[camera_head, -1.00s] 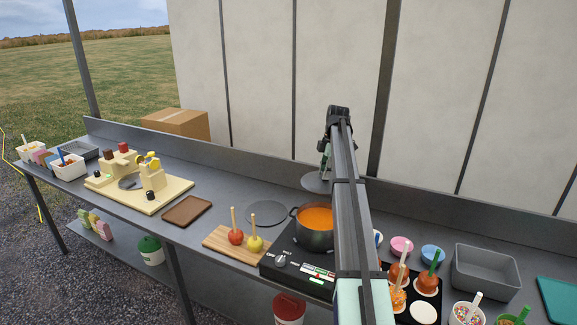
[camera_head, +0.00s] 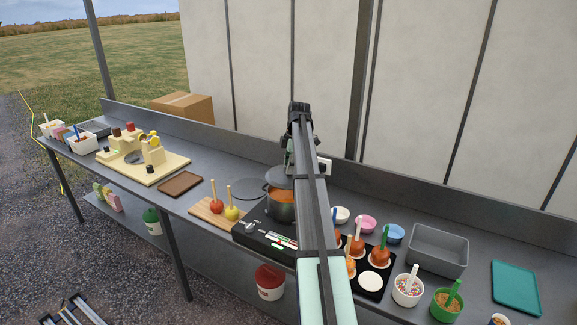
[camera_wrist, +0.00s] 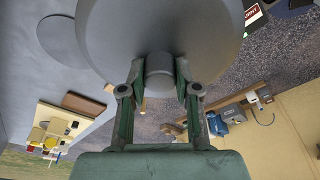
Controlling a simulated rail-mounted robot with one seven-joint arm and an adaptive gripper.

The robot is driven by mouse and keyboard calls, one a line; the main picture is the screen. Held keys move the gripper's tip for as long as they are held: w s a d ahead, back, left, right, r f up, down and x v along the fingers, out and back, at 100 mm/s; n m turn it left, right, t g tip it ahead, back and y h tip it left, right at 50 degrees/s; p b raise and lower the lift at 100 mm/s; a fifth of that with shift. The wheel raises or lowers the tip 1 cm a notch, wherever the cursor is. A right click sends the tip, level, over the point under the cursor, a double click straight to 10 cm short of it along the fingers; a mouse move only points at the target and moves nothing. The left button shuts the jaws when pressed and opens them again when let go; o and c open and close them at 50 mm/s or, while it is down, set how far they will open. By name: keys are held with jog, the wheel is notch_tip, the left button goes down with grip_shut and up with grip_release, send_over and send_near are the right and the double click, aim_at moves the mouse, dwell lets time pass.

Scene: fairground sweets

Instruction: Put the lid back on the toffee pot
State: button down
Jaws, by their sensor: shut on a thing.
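The toffee pot (camera_head: 281,213) stands on the black hob, with orange toffee showing at its front. The grey round lid (camera_head: 277,175) is over the back of the pot in the head view, partly hidden by my arm; I cannot tell whether it touches the rim. My gripper (camera_head: 291,158) is above the lid, mostly behind my arm. In the wrist view my gripper (camera_wrist: 160,82) is shut on the knob of the lid (camera_wrist: 160,25). The lid hides the pot there.
The hob (camera_head: 262,232) has a control panel at its front. A dark round mat (camera_head: 249,189) lies left of the pot. A board (camera_head: 209,212) with two apples on sticks is at the left. Right of my arm are a black apple tray (camera_head: 374,283), small bowls and a grey bin (camera_head: 438,249).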

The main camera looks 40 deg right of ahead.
jog(key=shift+f+b, duration=1)
jog(key=shift+f, duration=1.85)
jog(key=shift+f, duration=0.1)
dwell(0.4)
jog(key=shift+c, duration=1.3)
grip_release()
jog(key=shift+r+p, duration=1.45)
jog(key=shift+r, duration=2.05)
